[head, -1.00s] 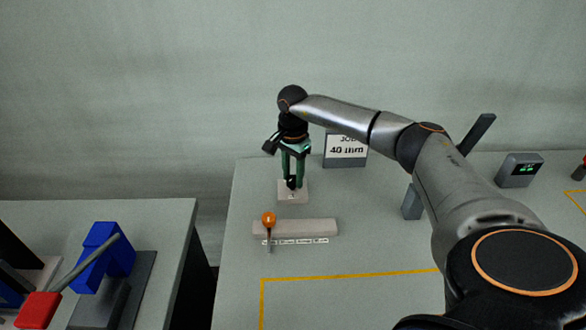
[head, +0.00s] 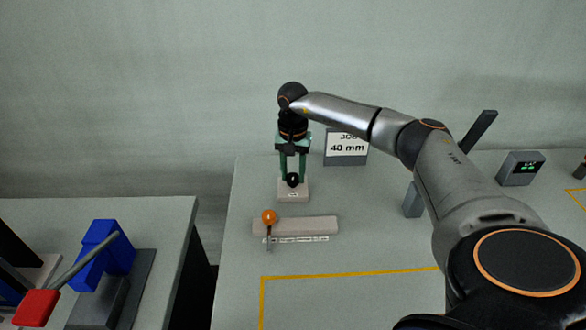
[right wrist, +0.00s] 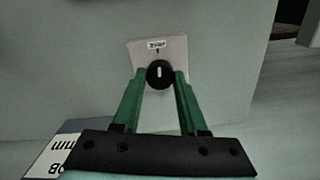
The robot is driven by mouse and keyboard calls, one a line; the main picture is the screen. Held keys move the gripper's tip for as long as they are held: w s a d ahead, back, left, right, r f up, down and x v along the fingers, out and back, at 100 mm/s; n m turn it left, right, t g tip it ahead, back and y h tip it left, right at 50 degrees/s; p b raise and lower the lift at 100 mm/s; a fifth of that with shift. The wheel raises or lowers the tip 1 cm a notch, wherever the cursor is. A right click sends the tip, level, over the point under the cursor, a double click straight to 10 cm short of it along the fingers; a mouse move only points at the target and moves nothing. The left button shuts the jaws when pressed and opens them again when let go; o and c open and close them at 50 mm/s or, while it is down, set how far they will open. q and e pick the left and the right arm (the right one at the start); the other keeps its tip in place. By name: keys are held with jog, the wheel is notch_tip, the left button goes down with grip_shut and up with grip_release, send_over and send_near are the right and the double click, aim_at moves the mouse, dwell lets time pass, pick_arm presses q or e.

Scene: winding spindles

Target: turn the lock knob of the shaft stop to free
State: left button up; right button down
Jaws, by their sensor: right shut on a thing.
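The lock knob (head: 292,180) is a black round knob on a small pale block (head: 294,195) at the back left of the table. In the right wrist view the knob (right wrist: 160,74) has a white line that stands nearly upright, towards a dark tick and a small label (right wrist: 157,44) too blurred to read surely. My right gripper (head: 292,178) reaches down from above, its green fingers on either side of the knob and shut on it. The right wrist view shows both fingertips (right wrist: 160,76) against the knob's sides. My left gripper is out of view.
A pale bar with an orange-balled lever (head: 269,217) lies in front of the block. A sign reading 40 mm (head: 346,149) stands behind right. A display box (head: 520,169) stands far right. A blue fixture with a red-handled lever (head: 38,308) is on the left table.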

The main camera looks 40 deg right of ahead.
aim_at(293, 176)
dwell(0.3)
jog(key=shift+c, duration=2.2)
grip_release()
notch_tip(293, 176, up, 13)
jog(key=shift+f, duration=0.2)
jog(key=shift+f, duration=0.1)
